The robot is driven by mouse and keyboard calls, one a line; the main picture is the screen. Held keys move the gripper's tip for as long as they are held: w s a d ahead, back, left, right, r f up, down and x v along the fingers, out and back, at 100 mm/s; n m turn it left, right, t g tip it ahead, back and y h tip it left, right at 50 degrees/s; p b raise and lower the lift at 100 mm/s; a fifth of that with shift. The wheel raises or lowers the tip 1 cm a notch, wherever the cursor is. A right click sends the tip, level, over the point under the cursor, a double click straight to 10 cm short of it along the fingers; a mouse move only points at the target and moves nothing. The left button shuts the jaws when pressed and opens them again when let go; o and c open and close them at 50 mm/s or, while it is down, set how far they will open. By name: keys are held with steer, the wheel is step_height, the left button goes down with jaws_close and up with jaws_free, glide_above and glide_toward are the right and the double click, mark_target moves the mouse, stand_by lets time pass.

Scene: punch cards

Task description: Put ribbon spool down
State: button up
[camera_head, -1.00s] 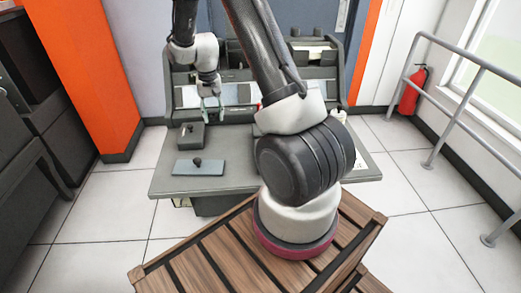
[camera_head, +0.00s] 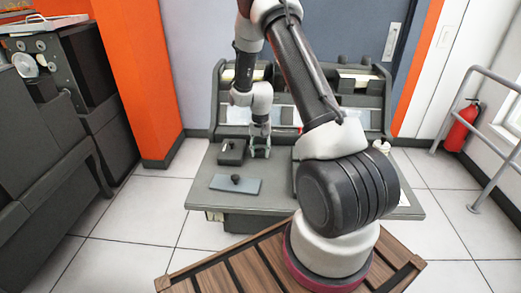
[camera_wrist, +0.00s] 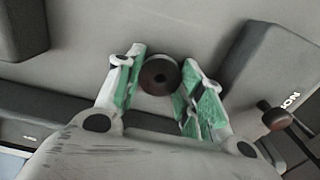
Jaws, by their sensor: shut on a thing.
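The ribbon spool (camera_wrist: 159,75) is a small dark disc with a reddish-brown centre, seen end-on in the wrist view. It sits between the green-padded fingers of my gripper (camera_wrist: 158,82), which is shut on it. In the head view, my gripper (camera_head: 260,152) is low over the grey desk (camera_head: 290,207), just right of a dark box with a knob. The spool is too small to make out there, and I cannot tell whether it touches the desk.
The dark box (camera_head: 232,152) stands close left of my gripper. A flat blue-grey plate with a knob (camera_head: 236,185) lies in front. A raised console (camera_head: 222,108) backs the desk. A dark block marked with letters (camera_wrist: 270,75) is at right in the wrist view.

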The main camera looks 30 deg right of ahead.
steer(key=o, duration=0.9)
steer(key=shift+f, duration=0.15)
steer(key=s+a+r+n, duration=0.1)
steer(key=s+r, duration=0.1)
steer(key=r, duration=0.9)
steer(key=s+a+r, duration=0.1)
steer(key=r, duration=0.9)
steer(key=s+a+r+n+t, duration=0.2)
steer(key=s+a+r, duration=0.1)
steer(key=s+r, duration=0.8)
steer(key=s+r+n, duration=0.1)
steer(key=s, duration=0.5)
steer(key=s+a+r+n+t, duration=0.1)
steer(key=s+r, duration=0.1)
steer(key=s, duration=0.3)
steer(key=s+a+r+n+t, duration=0.1)
steer(key=s+r, duration=0.1)
steer(key=s, duration=0.4)
steer(key=shift+s+n, duration=0.35)
steer(key=shift+n, duration=0.05)
